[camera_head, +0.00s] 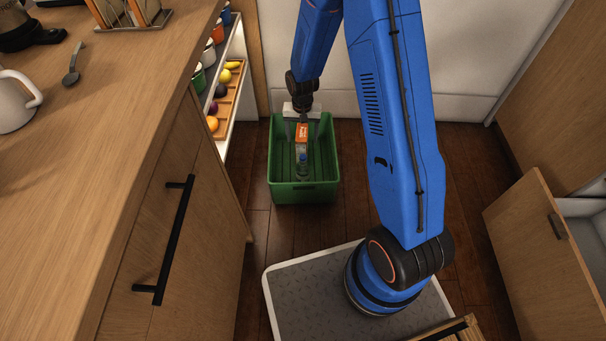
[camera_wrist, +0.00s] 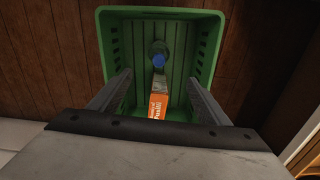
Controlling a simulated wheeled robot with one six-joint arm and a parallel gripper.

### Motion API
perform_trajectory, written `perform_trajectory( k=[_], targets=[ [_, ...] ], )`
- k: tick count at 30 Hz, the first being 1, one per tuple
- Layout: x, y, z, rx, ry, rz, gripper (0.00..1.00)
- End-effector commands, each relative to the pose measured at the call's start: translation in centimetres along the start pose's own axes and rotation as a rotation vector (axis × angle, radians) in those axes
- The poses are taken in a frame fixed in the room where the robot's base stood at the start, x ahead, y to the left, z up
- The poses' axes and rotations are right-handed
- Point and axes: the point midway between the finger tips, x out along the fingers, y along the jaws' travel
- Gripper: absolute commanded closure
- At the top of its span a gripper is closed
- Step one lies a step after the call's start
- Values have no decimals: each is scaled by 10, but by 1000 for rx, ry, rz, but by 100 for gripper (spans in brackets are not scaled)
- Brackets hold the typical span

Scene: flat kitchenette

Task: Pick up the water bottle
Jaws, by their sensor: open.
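An orange and white box (camera_head: 302,132) is also in the crate, and in the wrist view this box (camera_wrist: 157,104) lies nearer to my gripper than the bottle. My gripper (camera_head: 302,113) is open and reaches down over the crate. In the wrist view its two fingers (camera_wrist: 157,84) are spread with nothing clamped between them.
A wooden counter (camera_head: 110,110) with a dark-handled drawer stands left of the crate. A shelf beside it holds cups and a wooden tray (camera_head: 228,100) of fruit. An open cabinet door (camera_head: 545,255) juts out at right. Dark wood floor is clear around the crate.

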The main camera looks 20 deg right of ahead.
Motion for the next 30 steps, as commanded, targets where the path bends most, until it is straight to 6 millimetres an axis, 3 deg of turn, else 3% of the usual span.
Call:
perform_trajectory(
  k=[21, 30],
  targets=[
    [101, 1, 2, 1, -3, 2, 29],
    [122, 0, 1, 1, -1, 1, 29]
  ],
)
